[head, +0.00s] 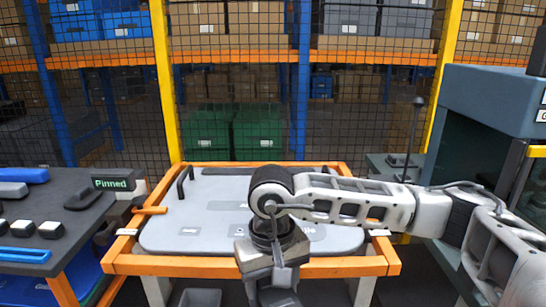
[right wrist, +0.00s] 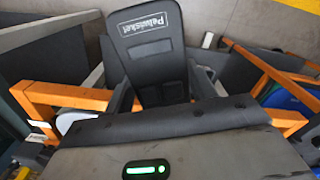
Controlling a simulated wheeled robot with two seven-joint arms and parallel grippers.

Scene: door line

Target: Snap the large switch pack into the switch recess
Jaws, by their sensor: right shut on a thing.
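The light grey door panel (head: 165,225) lies flat on an orange stand (head: 140,264). It has several shallow marks, and I cannot tell which is the switch recess. My right gripper (head: 280,290) points down over the panel's near edge, at the bottom middle of the head view. My left gripper is not in view.
A dark table (head: 60,235) on the left holds several small blocks, blue and grey bars and a "Pinned" sign (head: 113,184). A grey bin (head: 200,298) is below the stand. A grey-green machine (head: 470,110) stands right. Mesh fence and shelves close off the back.

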